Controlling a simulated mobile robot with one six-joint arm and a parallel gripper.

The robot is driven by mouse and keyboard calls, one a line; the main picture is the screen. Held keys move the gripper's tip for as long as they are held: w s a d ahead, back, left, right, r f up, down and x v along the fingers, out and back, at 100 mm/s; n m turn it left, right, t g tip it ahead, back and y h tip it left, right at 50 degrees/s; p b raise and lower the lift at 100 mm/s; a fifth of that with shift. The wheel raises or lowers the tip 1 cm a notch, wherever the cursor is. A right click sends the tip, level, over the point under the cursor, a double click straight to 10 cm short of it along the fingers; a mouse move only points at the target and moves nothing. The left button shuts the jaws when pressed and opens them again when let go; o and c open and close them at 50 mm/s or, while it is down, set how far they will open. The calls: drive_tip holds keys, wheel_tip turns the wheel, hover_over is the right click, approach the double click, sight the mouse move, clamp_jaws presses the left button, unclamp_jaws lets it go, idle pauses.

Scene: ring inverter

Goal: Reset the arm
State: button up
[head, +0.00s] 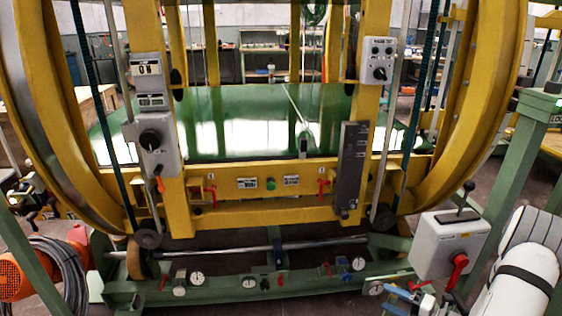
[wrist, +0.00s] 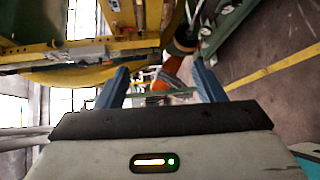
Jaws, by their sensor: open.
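My arm (head: 525,262) is the white part at the lower right of the head view. My gripper (head: 402,296) shows at its left end by the bottom edge, below a grey control box (head: 450,243) with a red handle. In the wrist view my gripper (wrist: 162,80) has its two blue fingers spread apart, and I see nothing held between them. Part of the arm is cut off by the frame edge.
The yellow ring inverter (head: 262,211) fills the middle, above a green base (head: 230,287) with gauges and red levers. A green post (head: 510,170) stands close to my arm. Orange equipment and coiled cables (head: 68,268) sit at the lower left. Open floor (wrist: 285,100) shows in the wrist view.

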drive_tip(key=s+a+r+n+g+h+p, duration=0.1)
drive_tip(key=s+a+r+n+g+p, duration=0.25)
drive_tip(key=a+r+n, duration=0.35)
drive_tip(key=s+a+r+n+g+h+p, duration=0.15)
drive_tip(key=a+r+n+g, duration=0.3)
drive_tip(key=r+n, duration=0.45)
drive_tip(key=s+a+r+n+g+p, duration=0.3)
drive_tip(key=a+r+n+g, duration=0.15)
drive_tip(key=r+n, duration=0.35)
drive_tip(key=s+a+r+n+t+h+p, duration=0.1)
drive_tip(key=s+r+n+h+p, duration=0.3)
drive_tip(key=r+n, duration=0.4)
drive_tip(key=s+a+r+n+t+h+p, duration=0.1)
drive_tip(key=s+r+n+h+p, duration=0.3)
drive_tip(key=r+n, duration=0.5)
drive_tip(key=shift+s+n+t+h, duration=0.75)
drive_tip(key=shift+s+n, duration=0.05)
drive_tip(key=shift+n, duration=0.8)
drive_tip(key=shift+r, duration=0.1)
